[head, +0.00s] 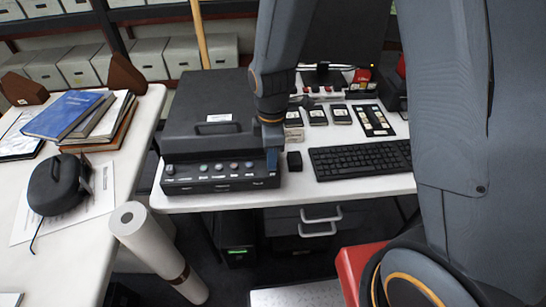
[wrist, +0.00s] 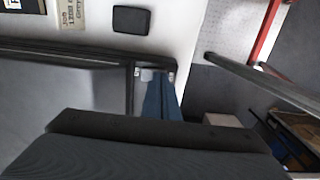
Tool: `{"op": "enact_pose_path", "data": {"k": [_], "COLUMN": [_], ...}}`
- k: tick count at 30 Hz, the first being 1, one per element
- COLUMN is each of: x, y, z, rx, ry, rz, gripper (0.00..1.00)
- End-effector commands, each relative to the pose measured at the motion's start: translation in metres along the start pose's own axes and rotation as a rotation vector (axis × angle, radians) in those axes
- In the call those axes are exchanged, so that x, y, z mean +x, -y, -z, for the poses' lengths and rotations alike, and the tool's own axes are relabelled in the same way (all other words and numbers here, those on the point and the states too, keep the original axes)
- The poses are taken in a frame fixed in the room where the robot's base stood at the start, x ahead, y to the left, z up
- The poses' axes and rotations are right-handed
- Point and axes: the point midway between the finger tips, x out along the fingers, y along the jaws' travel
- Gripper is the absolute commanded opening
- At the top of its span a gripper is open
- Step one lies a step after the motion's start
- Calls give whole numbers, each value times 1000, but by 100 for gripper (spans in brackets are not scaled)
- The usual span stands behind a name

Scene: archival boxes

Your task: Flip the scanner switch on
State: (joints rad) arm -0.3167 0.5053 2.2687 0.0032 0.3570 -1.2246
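The scanner (head: 205,105) is a black box with a lid and handle, on the white desk. Its sloped front panel (head: 205,182) carries a row of round knobs and small labels. My gripper (head: 272,160) points down at the right end of that panel, its blue fingers close to or touching it. In the wrist view the blue fingers (wrist: 160,98) lie side by side with no clear gap, at the corner of the scanner's dark edge (wrist: 75,52). They look shut and empty. The switch cannot be made out; the fingers may cover it.
A small black block (head: 294,161) and a keyboard (head: 360,159) sit right of my gripper. A left table (head: 75,240) holds books (head: 65,115) and a black round case (head: 56,184). A paper roll (head: 160,250) leans between the tables.

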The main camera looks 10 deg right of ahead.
Motion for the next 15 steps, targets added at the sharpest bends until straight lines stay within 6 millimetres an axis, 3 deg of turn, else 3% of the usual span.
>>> {"op": "enact_pose_path", "data": {"k": [1,15], "x": [11,8], "y": [9,-9], "z": [-2,-4], "rx": [-1,4], "ry": [8,6], "rz": [25,18], "gripper": [0,0]}}
